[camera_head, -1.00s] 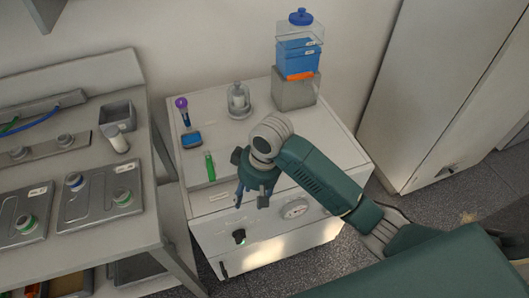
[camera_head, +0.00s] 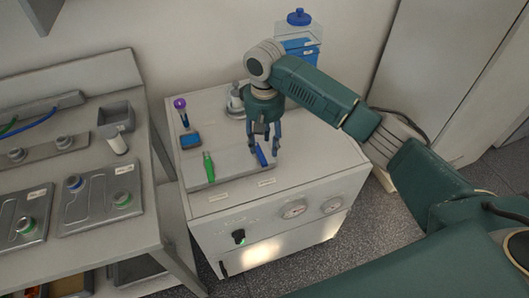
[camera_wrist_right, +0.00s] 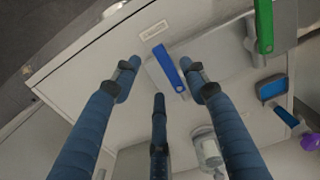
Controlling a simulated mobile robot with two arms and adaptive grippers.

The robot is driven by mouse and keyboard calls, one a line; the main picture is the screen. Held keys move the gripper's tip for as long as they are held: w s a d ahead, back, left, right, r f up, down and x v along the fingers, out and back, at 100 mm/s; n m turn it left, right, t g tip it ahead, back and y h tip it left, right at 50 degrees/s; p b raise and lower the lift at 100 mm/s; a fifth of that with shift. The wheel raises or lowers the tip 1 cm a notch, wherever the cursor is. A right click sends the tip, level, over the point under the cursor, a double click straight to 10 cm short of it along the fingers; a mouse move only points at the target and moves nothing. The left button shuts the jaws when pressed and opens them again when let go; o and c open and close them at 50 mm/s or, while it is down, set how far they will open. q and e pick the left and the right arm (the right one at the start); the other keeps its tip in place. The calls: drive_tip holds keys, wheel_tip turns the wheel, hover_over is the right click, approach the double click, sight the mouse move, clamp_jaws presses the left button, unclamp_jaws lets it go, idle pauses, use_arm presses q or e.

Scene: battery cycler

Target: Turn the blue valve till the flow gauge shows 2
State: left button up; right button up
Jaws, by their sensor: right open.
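The blue valve (camera_head: 261,156) is a blue lever on a grey plate on top of the white cabinet; it also shows in the right wrist view (camera_wrist_right: 168,68). My right gripper (camera_head: 264,146) is open and empty, pointing down above the cabinet top close to the blue valve. In the right wrist view its spread fingers (camera_wrist_right: 157,80) have the lever between or just beyond their tips; I cannot tell whether they touch it. Two round gauges, one at left (camera_head: 293,209) and one at right (camera_head: 331,206), sit on the cabinet front. Their readings are too small to tell. My left gripper is out of view.
A green lever (camera_head: 209,167) stands on the same plate, left of the blue one. A blue-and-purple item (camera_head: 187,138) and a glass jar (camera_head: 236,101) are behind. A black knob (camera_head: 239,237) is on the front. A bench (camera_head: 140,215) stands at left.

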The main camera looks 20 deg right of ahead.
sight(265, 158)
drive_tip(key=shift+f+p, duration=0.35)
drive_tip(key=shift+f, duration=2.45)
clamp_jaws()
